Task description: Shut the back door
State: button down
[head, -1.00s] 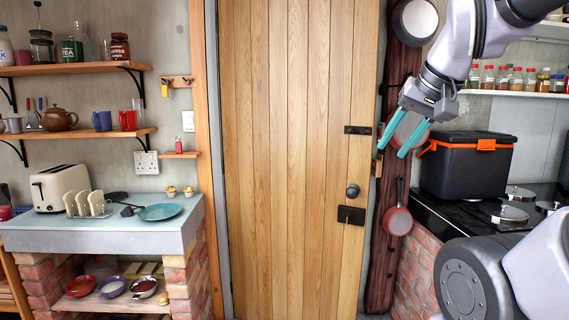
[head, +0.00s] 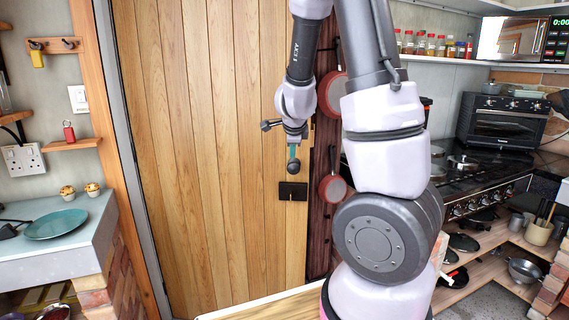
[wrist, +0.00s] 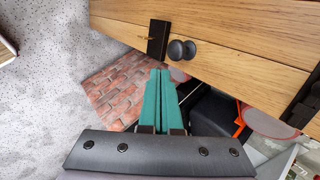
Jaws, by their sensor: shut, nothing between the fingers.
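The back door (head: 200,150) is a tall plank door that fills the left middle of the head view. Its dark round knob (head: 294,168) sits near its right edge, above a black lock plate (head: 292,191). In the wrist view the door (wrist: 245,45) crosses the top, with the knob (wrist: 181,49) and plate (wrist: 157,40) close to its edge. My gripper (wrist: 160,73) is shut and empty, its teal fingertips just short of the knob and plate. I cannot tell touching or how far ajar the door is.
A counter with a teal plate (head: 56,224) stands left of the door. Red pans (head: 332,188) hang right of it, with a stove and a toaster oven (head: 505,125) beyond. The wrist view shows brickwork (wrist: 125,85) beyond the door edge and bare grey floor at left.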

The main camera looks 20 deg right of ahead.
jog(key=w, duration=0.1)
send_near(294, 169)
notch_tip(294, 169, down, 4)
jog(key=shift+w+d+f+m+h, duration=0.1)
jog(key=shift+w+d+f, duration=0.05)
jog(key=shift+w, duration=0.45)
jog(key=shift+w+d+f+m+h, duration=0.1)
jog(key=shift+w+d, duration=0.1)
jog(key=shift+w, duration=0.45)
jog(key=shift+w+d+f+m+h, duration=0.1)
jog(key=shift+w+d+f, duration=0.05)
jog(key=shift+w, duration=0.45)
